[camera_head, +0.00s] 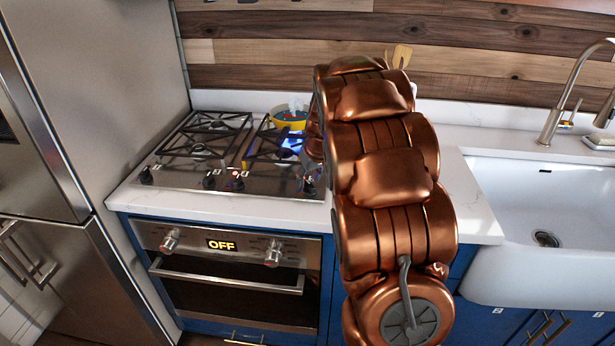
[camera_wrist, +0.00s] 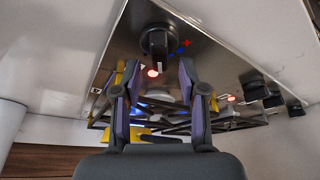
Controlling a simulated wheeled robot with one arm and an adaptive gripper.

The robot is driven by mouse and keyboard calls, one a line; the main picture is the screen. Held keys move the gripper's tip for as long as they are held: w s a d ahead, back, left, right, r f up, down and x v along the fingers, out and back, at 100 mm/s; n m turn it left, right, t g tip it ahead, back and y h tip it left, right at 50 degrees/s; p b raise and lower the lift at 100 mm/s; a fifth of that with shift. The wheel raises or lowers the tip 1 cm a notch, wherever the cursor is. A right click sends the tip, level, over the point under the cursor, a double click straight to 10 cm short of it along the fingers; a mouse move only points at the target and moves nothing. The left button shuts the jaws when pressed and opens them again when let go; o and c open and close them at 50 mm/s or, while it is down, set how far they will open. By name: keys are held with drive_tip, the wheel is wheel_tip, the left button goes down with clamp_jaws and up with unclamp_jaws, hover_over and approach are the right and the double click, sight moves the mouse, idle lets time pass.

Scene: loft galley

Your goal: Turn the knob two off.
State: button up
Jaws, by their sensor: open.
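A black stove knob (camera_wrist: 158,40) with a pale pointer mark stands in front of my gripper (camera_wrist: 158,72) in the wrist view. My gripper is open, its purple-padded fingers spread below the knob, and it appears not to touch it. A red light glows by this knob, with red and blue marks beside it. Other dark knobs (camera_wrist: 252,84) line up to the right. In the head view, a row of knobs (camera_head: 208,182) runs along the cooktop front. I cannot tell which is knob two. My arm hides my gripper there.
A blue flame (camera_head: 292,143) burns near a yellow pan (camera_head: 290,118) on the cooktop (camera_head: 185,178). The oven below shows OFF (camera_head: 222,245). A steel fridge (camera_head: 100,90) stands at the left. A white sink (camera_head: 545,205) lies at the right.

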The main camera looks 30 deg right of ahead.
drive_tip(key=shift+w+f, duration=0.2)
drive_tip(key=shift+f, duration=0.2)
clamp_jaws()
